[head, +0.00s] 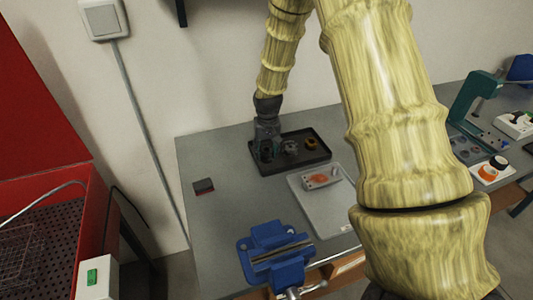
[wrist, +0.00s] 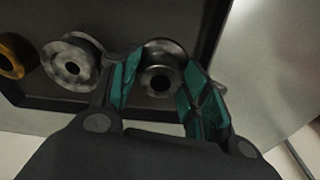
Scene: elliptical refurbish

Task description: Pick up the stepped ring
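A dark metal stepped ring (wrist: 160,83) with a round centre hole lies at the end of the black tray in the wrist view. My gripper (wrist: 162,85) has its two teal fingers apart, one on each side of this ring. The fingers are very close to its sides; I cannot tell whether they touch it. In the head view my gripper (head: 266,153) points down into the left end of the black tray (head: 319,159), largely hiding this ring. A second, lighter grey ring-like part (wrist: 72,68) lies beside the left finger in the wrist view.
A brass-coloured ring (head: 311,143) lies farther right in the tray. A grey tray (head: 321,209) with a light part (head: 320,179) is in front. A blue vise (head: 275,251) stands at the bench's front edge. A small dark block (head: 203,186) lies at left on clear bench.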

